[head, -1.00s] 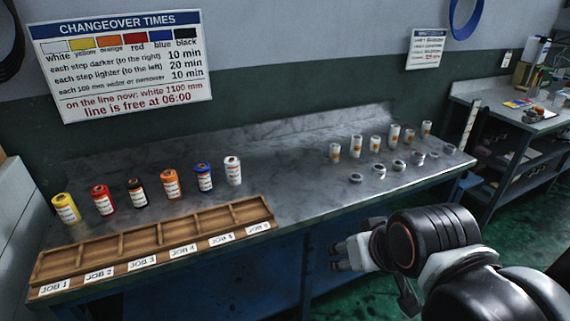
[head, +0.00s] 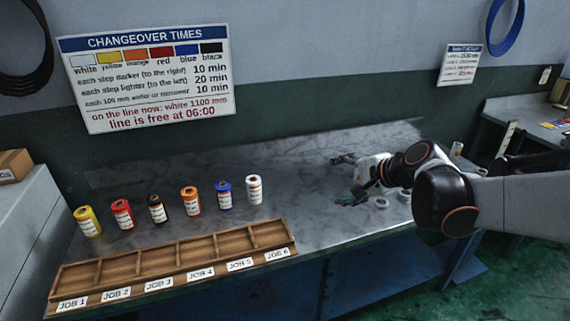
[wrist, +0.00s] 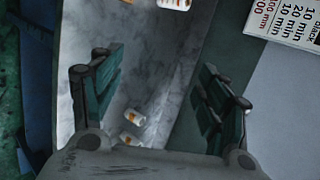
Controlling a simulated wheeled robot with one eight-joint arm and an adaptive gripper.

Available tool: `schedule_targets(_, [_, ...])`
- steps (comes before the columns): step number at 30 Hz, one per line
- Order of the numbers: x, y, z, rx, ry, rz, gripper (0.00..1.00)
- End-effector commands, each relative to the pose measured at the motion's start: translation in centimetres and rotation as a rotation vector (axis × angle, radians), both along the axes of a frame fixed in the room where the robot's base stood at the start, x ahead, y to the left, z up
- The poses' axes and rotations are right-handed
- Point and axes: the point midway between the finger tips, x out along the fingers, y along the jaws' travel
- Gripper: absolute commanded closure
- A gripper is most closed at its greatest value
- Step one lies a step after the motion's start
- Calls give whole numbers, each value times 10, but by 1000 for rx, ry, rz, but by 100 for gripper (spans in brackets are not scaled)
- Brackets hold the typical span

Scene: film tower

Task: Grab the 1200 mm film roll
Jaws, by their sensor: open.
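Film rolls stand upright in a row on the grey bench (head: 330,150): yellow (head: 88,221), red (head: 123,214), black (head: 157,208), orange (head: 190,200), blue (head: 224,194) and white (head: 254,189). Their labels are too small to read, so I cannot tell which is 1200 mm. My gripper (head: 347,180) is open and empty above the bench, to the right of the white roll and clear of it. In the wrist view its two green-padded fingers (wrist: 158,95) are spread wide. A white labelled item (wrist: 173,4) is cut off at that view's top edge.
An empty wooden tray (head: 273,237) with compartments labelled JOB 1 to JOB 6 lies in front of the rolls. Small white jars (wrist: 133,117) and pale discs (head: 381,203) stand on the right of the bench, partly hidden by my arm. A changeover sign (head: 148,80) hangs behind.

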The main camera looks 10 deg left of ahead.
Motion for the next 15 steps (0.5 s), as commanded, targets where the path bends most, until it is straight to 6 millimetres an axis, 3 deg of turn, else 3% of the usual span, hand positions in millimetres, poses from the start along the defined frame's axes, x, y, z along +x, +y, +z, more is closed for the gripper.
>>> schedule_targets(1, [16,12,-4,56,25,-15,31])
schedule_targets(6, [59,49,-23,264,132,-72,31])
schedule_targets(15, [115,109,-75,619,355,-149,31])
